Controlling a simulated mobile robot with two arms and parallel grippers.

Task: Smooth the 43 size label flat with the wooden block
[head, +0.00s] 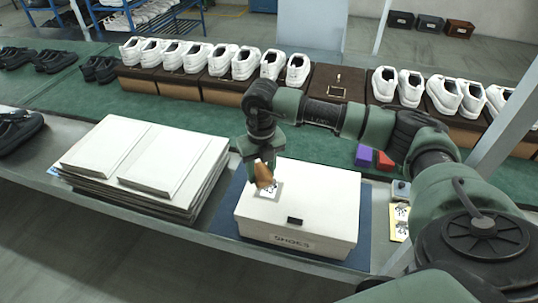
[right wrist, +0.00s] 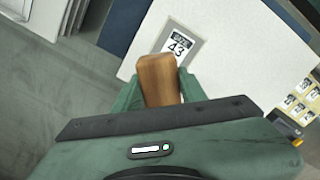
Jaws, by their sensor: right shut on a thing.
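My right gripper (head: 259,166) is shut on the wooden block (head: 264,174), above the left part of the white shoe box lid. The block (right wrist: 159,80) also shows between the green fingers in the right wrist view. The 43 size label (right wrist: 180,45) is on the lid of the white shoe box (head: 310,200), inside a grey square. The block overlaps the lower left edge of the label area in the wrist view; I cannot tell whether it touches. In the head view the label (head: 270,191) is partly hidden by the block. My left gripper is not in view.
The box stands on a blue mat (head: 228,213). Flat white cardboard (head: 135,160) is stacked to its left. Label sheets (head: 401,212) lie to its right, with purple (head: 364,155) and red blocks (head: 384,161) behind. White shoes on brown boxes line the green belt (head: 190,112).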

